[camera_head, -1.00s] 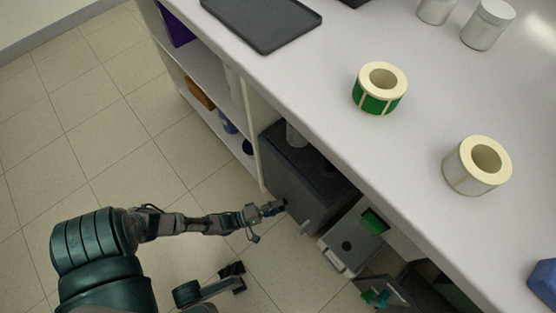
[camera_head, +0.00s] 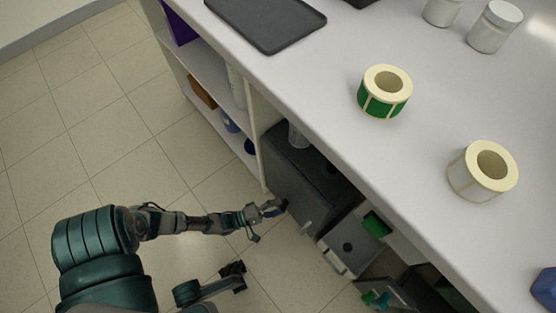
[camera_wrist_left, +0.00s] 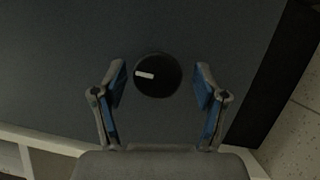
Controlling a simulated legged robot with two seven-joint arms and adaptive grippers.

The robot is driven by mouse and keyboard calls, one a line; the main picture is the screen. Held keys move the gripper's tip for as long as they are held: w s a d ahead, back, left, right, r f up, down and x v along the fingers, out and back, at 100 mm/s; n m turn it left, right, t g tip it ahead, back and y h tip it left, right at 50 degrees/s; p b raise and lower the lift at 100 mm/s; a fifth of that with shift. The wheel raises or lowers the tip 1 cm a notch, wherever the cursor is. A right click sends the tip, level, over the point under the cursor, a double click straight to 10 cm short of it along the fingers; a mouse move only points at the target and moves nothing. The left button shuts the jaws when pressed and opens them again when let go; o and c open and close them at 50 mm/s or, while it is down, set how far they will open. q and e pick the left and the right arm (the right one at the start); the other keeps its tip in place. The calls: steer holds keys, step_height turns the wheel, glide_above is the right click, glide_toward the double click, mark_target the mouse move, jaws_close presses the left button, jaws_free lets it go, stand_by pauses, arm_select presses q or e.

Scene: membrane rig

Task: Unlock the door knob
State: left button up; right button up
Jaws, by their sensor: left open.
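The door knob (camera_wrist_left: 158,75) is a round black knob with a white pointer mark on a dark grey door face, in the left wrist view. The mark points to the left there. My left gripper (camera_wrist_left: 160,86) is open, with one blue-padded finger on each side of the knob and a gap on both sides. In the head view, my left gripper (camera_head: 274,216) is at the front of the dark grey cabinet (camera_head: 312,176) under the counter; the knob is hidden there. My right gripper cannot be clearly made out.
The white counter (camera_head: 330,120) overhangs the cabinet. On it are a black tray (camera_head: 268,22), a green-sided roll (camera_head: 384,92) and a white roll (camera_head: 482,170). Open shelves (camera_head: 212,77) stand left of the cabinet. Grey units with pulled-out drawers (camera_head: 345,245) lie right. Tiled floor is clear at left.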

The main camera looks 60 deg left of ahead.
arm_select(q)
steer(key=s+a+f, duration=0.1)
steer(key=s+a, duration=0.1)
steer(key=s, duration=0.9)
steer(key=shift+s, duration=0.4)
